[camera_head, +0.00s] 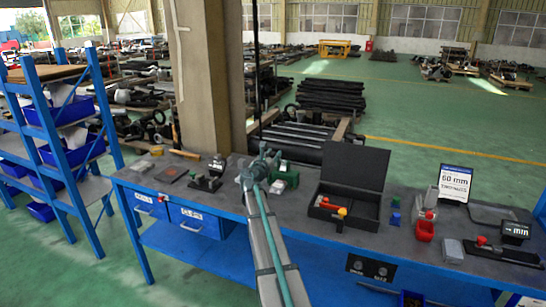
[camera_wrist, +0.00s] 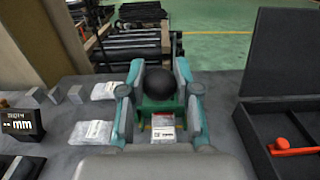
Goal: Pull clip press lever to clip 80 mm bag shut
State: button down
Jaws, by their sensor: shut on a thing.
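The green clip press (camera_head: 287,176) stands near the middle of the bench in the head view, partly hidden behind my arm. In the wrist view its green body (camera_wrist: 156,106) shows below a round black lever knob (camera_wrist: 158,84). My gripper (camera_wrist: 159,72) is shut on the knob, with one teal finger on each side. In the head view my gripper (camera_head: 260,162) is just left of the press. A labelled clear bag (camera_wrist: 163,127) lies at the front of the press; whether it is inside the jaws is unclear.
Other clear bags (camera_wrist: 92,132) lie left of the press in the wrist view. An open black case (camera_head: 347,190) with a red-orange tool stands right of the press. A sign (camera_head: 455,184), red bin (camera_head: 425,230) and small display (camera_head: 516,231) are farther right.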

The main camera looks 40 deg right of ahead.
jog(key=shift+w+d+r, duration=0.3)
jog(key=shift+d+r, duration=0.1)
jog(key=shift+r, duration=0.2)
jog(key=w+d+r+p, duration=0.2)
jog(key=w+d+r, duration=0.3)
jog(key=d, duration=0.4)
jog(key=shift+r, duration=0.15)
jog(key=shift+d, duration=0.1)
jog(key=c, duration=0.8)
grip_release()
jog(key=shift+w+d, duration=0.1)
jog(key=v, duration=1.2)
